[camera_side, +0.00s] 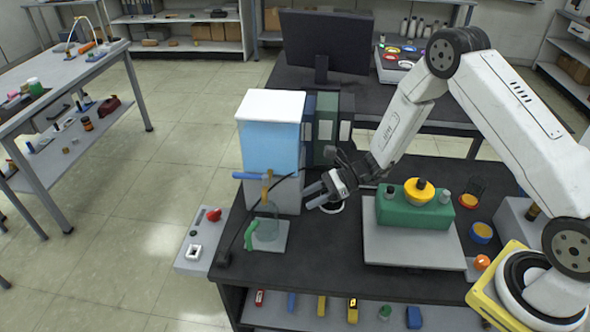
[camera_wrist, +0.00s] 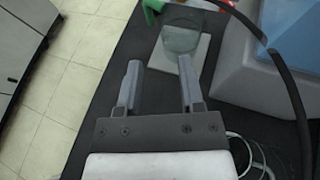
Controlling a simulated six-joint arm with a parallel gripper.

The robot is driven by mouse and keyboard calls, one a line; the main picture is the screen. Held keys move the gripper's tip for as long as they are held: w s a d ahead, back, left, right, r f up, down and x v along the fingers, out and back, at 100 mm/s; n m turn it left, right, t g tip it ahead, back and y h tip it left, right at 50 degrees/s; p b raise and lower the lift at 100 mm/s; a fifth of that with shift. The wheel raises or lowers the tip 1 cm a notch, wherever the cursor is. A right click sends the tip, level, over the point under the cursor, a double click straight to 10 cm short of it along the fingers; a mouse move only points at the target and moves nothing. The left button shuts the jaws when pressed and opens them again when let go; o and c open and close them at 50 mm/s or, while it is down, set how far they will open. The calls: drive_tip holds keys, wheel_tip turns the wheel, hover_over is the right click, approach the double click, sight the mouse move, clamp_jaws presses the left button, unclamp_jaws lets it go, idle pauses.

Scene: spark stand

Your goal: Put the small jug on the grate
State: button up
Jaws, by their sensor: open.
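A clear glass jug (camera_side: 266,227) with a green handle (camera_side: 250,236) stands upright on a pale square plate (camera_side: 279,243), below a brown tap with a blue lever. I cannot tell for sure whether this plate is the grate. In the wrist view the glass jug (camera_wrist: 182,38) is ahead of the fingers, on the pale plate (camera_wrist: 200,58), with green (camera_wrist: 153,6) at its upper left. My gripper (camera_side: 309,196) is open and empty, to the right of the jug and above the bench. In the wrist view my gripper (camera_wrist: 159,64) has a clear gap between its fingers.
A white and blue tank (camera_side: 271,148) stands behind the jug. A black cable (camera_wrist: 265,35) curves beside the jug. A green block with a yellow knob (camera_side: 415,205) sits on a grey slab (camera_side: 410,247) at right. A white switch panel (camera_side: 200,241) is at left.

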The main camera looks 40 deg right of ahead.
drive_tip(key=shift+s, duration=0.1)
drive_tip(key=s+d+r+n+g+h, duration=0.1)
drive_tip(key=s+d+r+n+h, duration=0.2)
drive_tip(key=s+r+n+h, duration=0.3)
drive_tip(key=s+d+r+n+g+h, duration=0.1)
drive_tip(key=s+d+r+n+h, duration=0.2)
drive_tip(key=s+n, duration=0.9)
wheel_tip(320, 180, up, 4)
drive_tip(key=n+h, duration=0.3)
drive_tip(key=n, duration=0.1)
drive_tip(key=shift+s+n+g, duration=0.2)
drive_tip(key=shift+n+g, duration=0.1)
